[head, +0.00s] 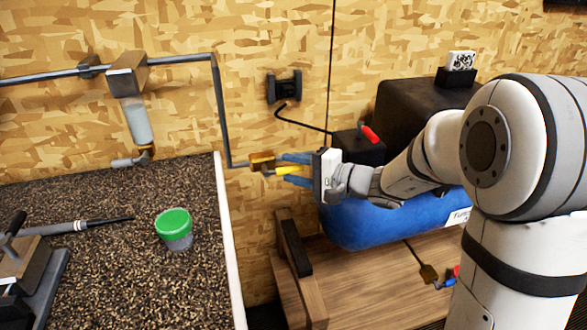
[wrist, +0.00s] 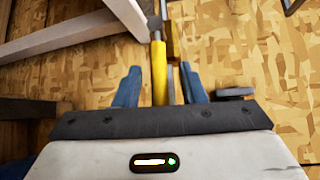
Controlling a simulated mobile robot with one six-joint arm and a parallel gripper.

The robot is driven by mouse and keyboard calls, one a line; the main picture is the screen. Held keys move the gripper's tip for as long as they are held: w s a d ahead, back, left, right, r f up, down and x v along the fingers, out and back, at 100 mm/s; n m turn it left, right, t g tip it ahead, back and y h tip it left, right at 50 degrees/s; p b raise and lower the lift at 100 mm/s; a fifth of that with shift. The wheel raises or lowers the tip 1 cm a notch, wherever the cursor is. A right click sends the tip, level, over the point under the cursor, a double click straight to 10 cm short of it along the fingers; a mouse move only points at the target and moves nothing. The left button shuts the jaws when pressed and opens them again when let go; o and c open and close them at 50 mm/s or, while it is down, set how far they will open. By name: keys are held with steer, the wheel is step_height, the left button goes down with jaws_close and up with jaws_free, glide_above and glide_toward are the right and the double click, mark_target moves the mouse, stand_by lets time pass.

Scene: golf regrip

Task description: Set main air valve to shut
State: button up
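The main air valve appears to be the brass valve (head: 262,161) on the wall at the end of the grey pipe, with a yellow lever (head: 288,171) sticking out to the right toward my gripper. My gripper (head: 284,168) has blue fingers and reaches in from the right, with the lever between them. In the wrist view the yellow lever (wrist: 159,72) runs between the spread fingers of my gripper (wrist: 163,82), with a visible gap on both sides. The brass body (wrist: 173,42) lies just beyond the fingertips.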

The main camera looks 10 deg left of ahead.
steer(key=shift+w+a, duration=0.15)
steer(key=shift+a, duration=0.3)
steer(key=shift+c, duration=0.4)
jaws_close()
